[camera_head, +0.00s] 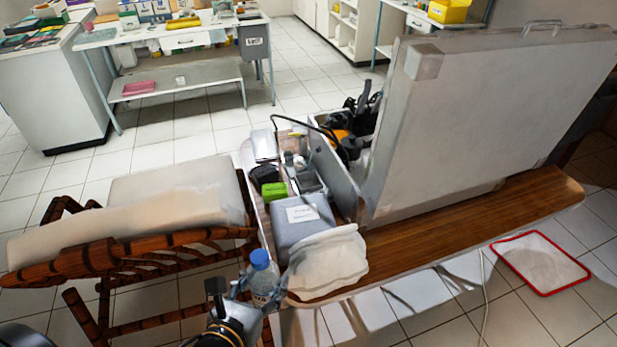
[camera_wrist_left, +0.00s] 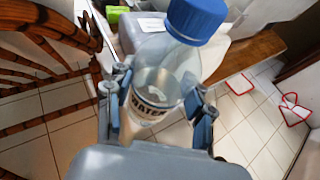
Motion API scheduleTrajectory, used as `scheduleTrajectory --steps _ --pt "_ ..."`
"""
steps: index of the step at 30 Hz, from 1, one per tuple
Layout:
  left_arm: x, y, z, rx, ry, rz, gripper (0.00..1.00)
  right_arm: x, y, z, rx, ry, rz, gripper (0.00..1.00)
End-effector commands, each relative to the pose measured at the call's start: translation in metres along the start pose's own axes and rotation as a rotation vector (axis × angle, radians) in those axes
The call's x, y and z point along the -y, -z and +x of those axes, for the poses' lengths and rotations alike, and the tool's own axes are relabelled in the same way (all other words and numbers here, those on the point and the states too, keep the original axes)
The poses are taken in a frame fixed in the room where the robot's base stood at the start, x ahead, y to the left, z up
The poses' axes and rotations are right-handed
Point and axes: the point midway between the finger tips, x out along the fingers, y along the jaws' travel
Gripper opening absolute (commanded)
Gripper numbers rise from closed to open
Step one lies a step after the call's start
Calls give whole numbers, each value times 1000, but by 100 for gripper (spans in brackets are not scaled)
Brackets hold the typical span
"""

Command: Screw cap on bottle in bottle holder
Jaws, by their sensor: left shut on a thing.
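A clear plastic bottle (camera_head: 264,284) with a label is upright at the near left corner of the wooden bench. It fills the middle of the left wrist view (camera_wrist_left: 160,75). A blue cap (camera_head: 260,258) sits at the bottle's top; it also shows in the left wrist view (camera_wrist_left: 196,18). I cannot tell how tightly it sits. My left gripper (camera_head: 259,289) is shut on the bottle's body, with a finger on each side, and the bottle's lower part is partly hidden. No bottle holder can be clearly made out. My right gripper is not in view.
The wooden bench (camera_head: 440,235) carries a large grey case (camera_head: 480,120), a grey box (camera_head: 303,228), a white bag (camera_head: 327,262) and a green box (camera_head: 274,191). A cushioned wooden chair (camera_head: 170,195) stands left. A red-rimmed tray (camera_head: 541,262) lies on the floor at right.

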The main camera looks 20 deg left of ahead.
Motion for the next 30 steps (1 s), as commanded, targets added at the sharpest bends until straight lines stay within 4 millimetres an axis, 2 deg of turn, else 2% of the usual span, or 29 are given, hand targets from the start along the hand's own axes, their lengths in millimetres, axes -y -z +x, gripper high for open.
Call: scheduleTrajectory --steps 1,9,12,18,23,28,30 --pt "0 -25 -10 2 0 0 0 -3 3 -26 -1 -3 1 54" --pt "0 -70 -28 2 0 0 0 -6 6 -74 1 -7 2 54" --pt "14 -66 -22 7 36 -2 0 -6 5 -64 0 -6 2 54" --pt "25 -66 -22 0 59 -8 0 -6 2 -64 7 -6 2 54" --pt "18 -63 -23 -3 43 -2 0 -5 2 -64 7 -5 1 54" --pt "-2 -61 -24 7 -2 10 0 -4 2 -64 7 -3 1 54" --pt "-6 -65 -17 8 40 28 0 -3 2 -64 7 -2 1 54"
